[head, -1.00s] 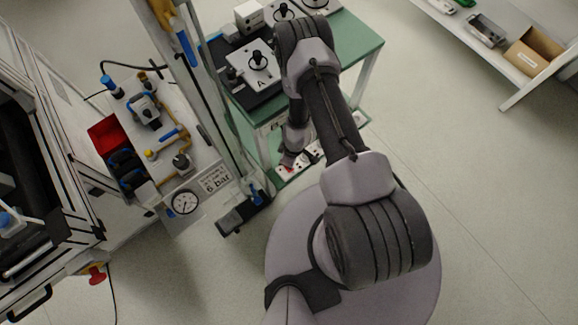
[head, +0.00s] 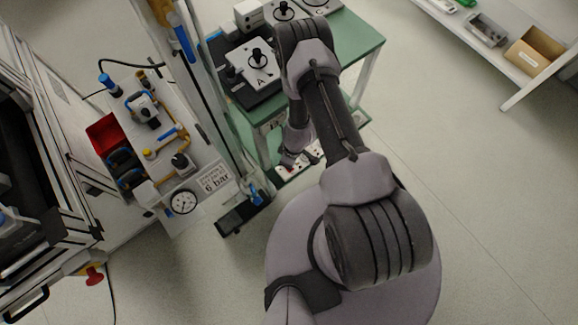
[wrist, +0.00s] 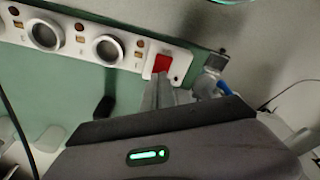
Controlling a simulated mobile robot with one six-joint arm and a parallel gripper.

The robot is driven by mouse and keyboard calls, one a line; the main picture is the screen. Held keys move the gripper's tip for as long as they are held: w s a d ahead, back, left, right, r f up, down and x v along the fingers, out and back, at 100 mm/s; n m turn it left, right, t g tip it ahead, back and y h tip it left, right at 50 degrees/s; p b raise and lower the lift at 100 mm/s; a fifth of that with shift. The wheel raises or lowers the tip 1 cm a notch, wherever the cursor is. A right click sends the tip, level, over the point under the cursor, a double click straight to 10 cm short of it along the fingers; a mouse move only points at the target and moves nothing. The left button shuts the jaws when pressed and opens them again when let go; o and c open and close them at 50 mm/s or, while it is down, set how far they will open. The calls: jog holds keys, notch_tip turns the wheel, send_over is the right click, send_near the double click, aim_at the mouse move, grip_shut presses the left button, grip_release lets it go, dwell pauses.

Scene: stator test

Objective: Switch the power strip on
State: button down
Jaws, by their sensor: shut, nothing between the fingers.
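The white power strip (wrist: 73,38) runs along a green surface at the upper left of the wrist view, with round sockets. Its red switch (wrist: 162,63) is at the right end. My gripper (wrist: 161,82) is shut and empty, its fingertips at the lower edge of the switch in the picture. I cannot tell whether they touch it, nor which way the rocker is set. In the head view the strip (head: 316,153) lies low on the green table; my gripper (head: 286,160) is over its left end and largely hides the switch.
A metal fitting with a blue part (wrist: 215,72) is right of the switch. In the head view, the green table (head: 357,40) holds equipment, and a column with a black foot (head: 240,214) stands left of my gripper.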

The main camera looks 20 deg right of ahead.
jog(key=shift+f, duration=0.3)
jog(key=shift+r, duration=0.1)
notch_tip(320, 180, up, 7)
jog(key=p, duration=0.5)
